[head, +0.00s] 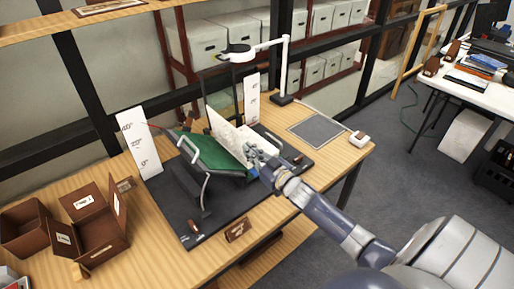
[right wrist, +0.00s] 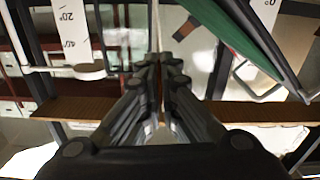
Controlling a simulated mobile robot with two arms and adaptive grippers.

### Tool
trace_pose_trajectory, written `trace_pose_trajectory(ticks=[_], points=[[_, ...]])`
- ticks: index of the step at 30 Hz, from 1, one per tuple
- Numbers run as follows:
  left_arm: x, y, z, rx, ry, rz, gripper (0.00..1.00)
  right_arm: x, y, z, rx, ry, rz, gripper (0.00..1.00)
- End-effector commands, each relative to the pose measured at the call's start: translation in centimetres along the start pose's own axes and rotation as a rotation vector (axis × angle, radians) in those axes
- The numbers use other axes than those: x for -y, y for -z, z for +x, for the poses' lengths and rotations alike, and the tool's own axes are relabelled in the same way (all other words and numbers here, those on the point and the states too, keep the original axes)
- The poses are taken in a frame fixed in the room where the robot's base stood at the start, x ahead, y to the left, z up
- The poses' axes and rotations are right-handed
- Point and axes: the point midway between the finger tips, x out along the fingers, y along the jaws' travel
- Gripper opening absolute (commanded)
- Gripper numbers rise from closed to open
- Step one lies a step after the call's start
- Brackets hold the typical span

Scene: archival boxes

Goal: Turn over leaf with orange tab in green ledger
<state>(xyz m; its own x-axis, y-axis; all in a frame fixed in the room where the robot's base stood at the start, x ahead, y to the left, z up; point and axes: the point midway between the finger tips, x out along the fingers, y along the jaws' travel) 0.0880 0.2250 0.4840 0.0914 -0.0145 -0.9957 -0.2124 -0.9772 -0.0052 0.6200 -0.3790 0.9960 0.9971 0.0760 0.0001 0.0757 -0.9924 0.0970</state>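The green ledger (head: 215,153) lies open on a dark cradle in the middle of the workbench. A cream leaf (head: 228,132) of it stands raised and tilted above the green cover. My right gripper (head: 255,158) is at the right, lower edge of this leaf. In the right wrist view the fingertips (right wrist: 160,62) come together on a thin pale edge, which looks like the leaf seen edge-on. The ledger's green cover (right wrist: 245,40) shows there at upper right. I cannot make out an orange tab in either view. My left gripper is not in view.
White angle scales (head: 139,143) (head: 252,98) stand beside the cradle on a black base mat (head: 185,225). A white lamp arm (head: 265,45) reaches over from behind. Brown boxes (head: 92,228) fill the left bench; a grey pad (head: 317,129) lies at right.

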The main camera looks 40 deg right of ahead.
Motion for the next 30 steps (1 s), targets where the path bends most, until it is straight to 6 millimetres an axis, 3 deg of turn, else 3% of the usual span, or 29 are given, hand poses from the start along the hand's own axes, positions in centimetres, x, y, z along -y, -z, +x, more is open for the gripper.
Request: trace_pose_trajectory(ticks=[15, 30], points=[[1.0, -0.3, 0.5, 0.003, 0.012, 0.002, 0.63, 3.8, -0.5, 0.0, 0.000, 0.000, -0.362, 0.00], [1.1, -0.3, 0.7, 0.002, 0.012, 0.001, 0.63, 4.6, -0.7, 0.0, 0.000, 0.000, -0.444, 0.00]])
